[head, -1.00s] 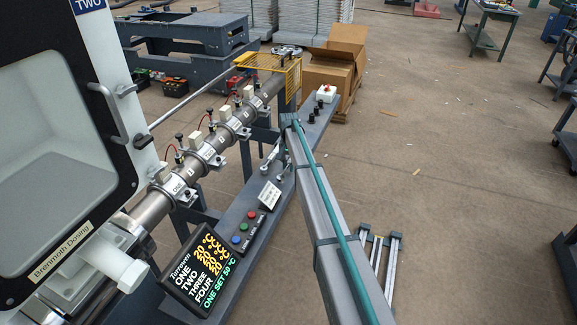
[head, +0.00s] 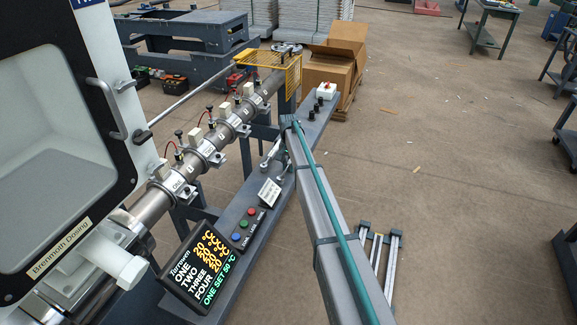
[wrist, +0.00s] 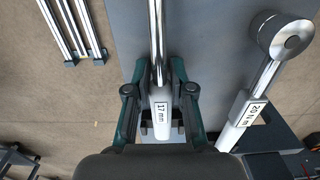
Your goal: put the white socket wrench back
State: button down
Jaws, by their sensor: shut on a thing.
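In the wrist view, my gripper (wrist: 159,78) is shut on the white socket wrench (wrist: 161,108). Its pale handle carries a "17 mm" label and lies between the two teal fingers. Its chrome shaft runs away to the top edge, and its far end is out of view. The grey bench top (wrist: 215,60) shows below it; I cannot tell whether the wrench touches it. In the head view, my gripper and the held wrench cannot be made out clearly behind my arm.
A second wrench (wrist: 255,90), labelled "20 N m", lies to the right with a round head.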

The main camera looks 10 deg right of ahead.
jog(key=c, duration=0.9)
grip_release()
notch_tip(320, 180, up, 11)
jog(key=s+f+n, duration=0.2)
jog(key=s+f, duration=0.4)
jog(key=s, duration=1)
jog(key=s+f+n, duration=0.2)
jog(key=s+f, duration=0.4)
jog(key=s, duration=1)
jog(key=s+f+n, duration=0.2)
jog(key=s+f, duration=0.4)
jog(key=s, duration=1.1)
jog(key=s+f+g, duration=0.2)
jog(key=s+f, duration=0.4)
jog(key=s, duration=0.3)
jog(key=s+f+g, duration=0.2)
jog(key=s+f, duration=0.4)
jog(key=s, duration=0.3)
jog(key=s+f+g, duration=0.2)
jog(key=s+f, duration=0.4)
jog(key=s, duration=0.3)
jog(key=shift+s+g, duration=0.3)
jog(key=shift+g, duration=0.1)
